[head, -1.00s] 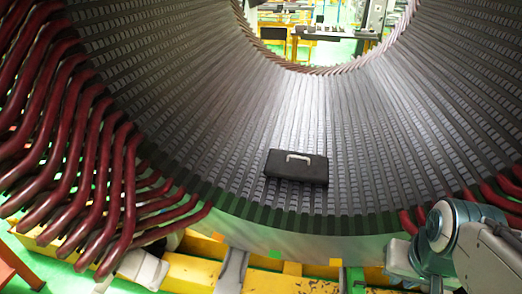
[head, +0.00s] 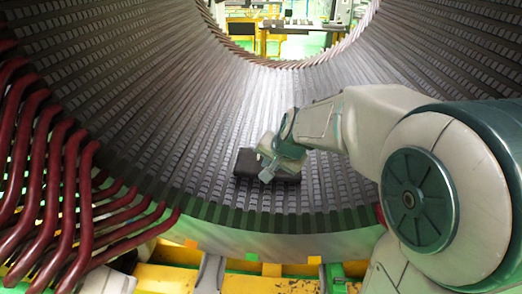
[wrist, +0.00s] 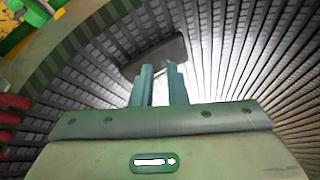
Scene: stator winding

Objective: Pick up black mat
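The black mat (head: 243,163) is a dark, flat, case-like block lying on the ribbed inner floor of the stator. My gripper (head: 267,170) is at the mat, over its middle and right part in the head view, and hides some of it, including the light handle. In the wrist view the mat (wrist: 165,48) lies just beyond the fingertips. My gripper (wrist: 160,67) shows two teal fingers with a narrow gap between them and nothing clearly held. I cannot tell whether the fingertips touch the mat.
The stator's slotted bore (head: 150,90) curves up on both sides. Dark red winding bars (head: 75,190) stick out at the left. A yellow frame (head: 170,278) lies below the front rim. The bore floor around the mat is clear.

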